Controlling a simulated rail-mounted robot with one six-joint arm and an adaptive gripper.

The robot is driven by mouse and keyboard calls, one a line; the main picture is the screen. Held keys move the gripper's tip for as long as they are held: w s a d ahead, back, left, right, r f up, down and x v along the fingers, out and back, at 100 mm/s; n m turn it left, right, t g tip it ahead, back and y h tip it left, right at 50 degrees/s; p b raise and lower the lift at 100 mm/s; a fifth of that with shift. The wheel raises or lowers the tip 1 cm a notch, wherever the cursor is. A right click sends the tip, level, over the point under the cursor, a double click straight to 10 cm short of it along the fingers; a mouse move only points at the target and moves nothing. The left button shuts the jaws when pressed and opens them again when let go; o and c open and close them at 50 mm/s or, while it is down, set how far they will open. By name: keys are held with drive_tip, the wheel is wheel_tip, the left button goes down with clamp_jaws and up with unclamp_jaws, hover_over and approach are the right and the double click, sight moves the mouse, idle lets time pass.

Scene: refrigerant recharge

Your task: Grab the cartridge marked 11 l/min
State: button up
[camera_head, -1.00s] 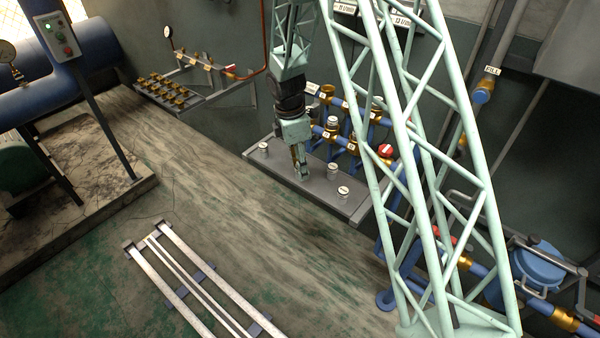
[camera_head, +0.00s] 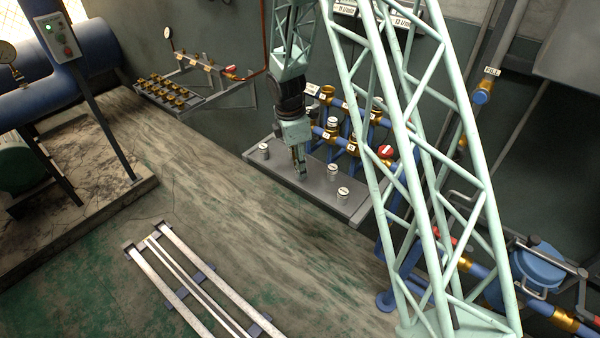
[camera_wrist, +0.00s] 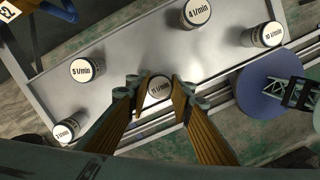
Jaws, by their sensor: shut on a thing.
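The cartridge marked 11 l/min (camera_wrist: 158,89) is a short cylinder with a white labelled top. In the wrist view it sits between the two fingertips of my gripper (camera_wrist: 156,86), which is shut on it. My gripper also shows in the head view (camera_head: 300,169), pointing down at the grey shelf (camera_head: 285,184); there the fingers mostly hide the cartridge. I cannot tell whether it still touches the shelf.
Cartridges marked 5 l/min (camera_wrist: 82,70), 4 l/min (camera_wrist: 196,12) and 10 l/min (camera_wrist: 262,36) stand around my gripper, with another (camera_wrist: 66,131) at lower left. Blue pipes with brass fittings (camera_head: 326,94) run behind the shelf. Metal rails (camera_head: 190,278) lie on the floor.

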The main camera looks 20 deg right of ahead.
drive_tip(key=shift+r, duration=0.1)
drive_tip(key=shift+r+p, duration=0.4)
drive_tip(key=shift+r, duration=1.25)
drive_tip(key=s+a, duration=0.2)
drive_tip(key=s, duration=0.5)
drive_tip(key=s+a+r, duration=0.1)
drive_tip(key=s+a, duration=0.2)
drive_tip(key=s, duration=0.5)
drive_tip(key=shift+r, duration=0.25)
drive_tip(key=shift+a, duration=0.1)
